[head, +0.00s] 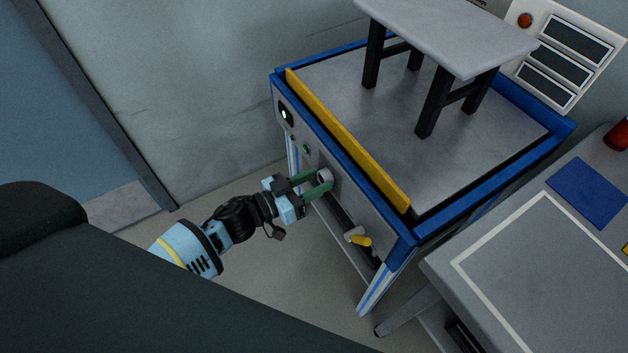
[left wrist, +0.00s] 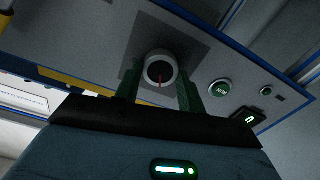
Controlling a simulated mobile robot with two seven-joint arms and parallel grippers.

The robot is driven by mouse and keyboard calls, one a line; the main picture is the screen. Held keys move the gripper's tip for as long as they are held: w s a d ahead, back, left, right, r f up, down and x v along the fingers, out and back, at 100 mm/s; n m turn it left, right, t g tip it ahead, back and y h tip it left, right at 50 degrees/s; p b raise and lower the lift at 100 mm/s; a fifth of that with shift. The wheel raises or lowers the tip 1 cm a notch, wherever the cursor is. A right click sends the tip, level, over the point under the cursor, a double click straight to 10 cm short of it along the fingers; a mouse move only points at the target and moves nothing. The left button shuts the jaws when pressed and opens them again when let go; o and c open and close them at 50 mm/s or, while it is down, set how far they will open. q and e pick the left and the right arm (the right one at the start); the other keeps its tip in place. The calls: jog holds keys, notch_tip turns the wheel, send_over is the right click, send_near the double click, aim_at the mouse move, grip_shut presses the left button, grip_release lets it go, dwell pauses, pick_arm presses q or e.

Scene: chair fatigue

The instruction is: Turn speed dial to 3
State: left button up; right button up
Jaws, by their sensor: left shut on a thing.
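The speed dial (head: 325,176) is a round light-grey knob on the front panel of the blue-framed test machine (head: 354,199). No scale numbers can be read. My left gripper (head: 319,184) has its green fingers around the dial, one on each side. In the left wrist view the gripper (left wrist: 160,86) is shut on it. My right gripper is in neither view.
A small stool (head: 450,40) stands on the machine. A grey table (head: 555,275) is at the right.

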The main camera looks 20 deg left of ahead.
pick_arm(q)
jog(key=m, duration=0.9)
jog(key=shift+s+d+m, duration=0.1)
jog(key=shift+m, duration=0.2)
jog(key=m, duration=0.5)
jog(key=shift+f+b, duration=0.15)
jog(key=shift+b, duration=0.2)
jog(key=shift+m+b, duration=0.55)
jog(key=shift+m, duration=1.95)
jog(key=o, duration=1)
